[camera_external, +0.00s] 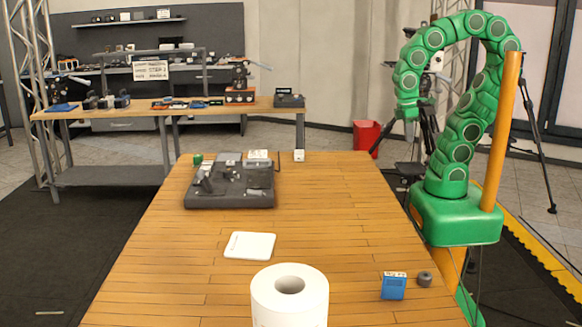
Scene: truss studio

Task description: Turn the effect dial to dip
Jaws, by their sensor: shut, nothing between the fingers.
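A dark grey device (230,200) with raised parts sits at the far left of the wooden table. I cannot make out an effect dial or any "dip" marking on it at this size. My green arm arches up from its base at the right of the table. My gripper (409,131) hangs at the arm's end, above and beyond the table's far right corner. It is small here, shut and empty, and well apart from the grey device.
A white flat pad (250,245) and a white paper roll (290,300) are nearer on the wooden table (330,215). A blue box (393,287) and a small grey round piece (425,279) lie front right. The table's right middle is clear.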

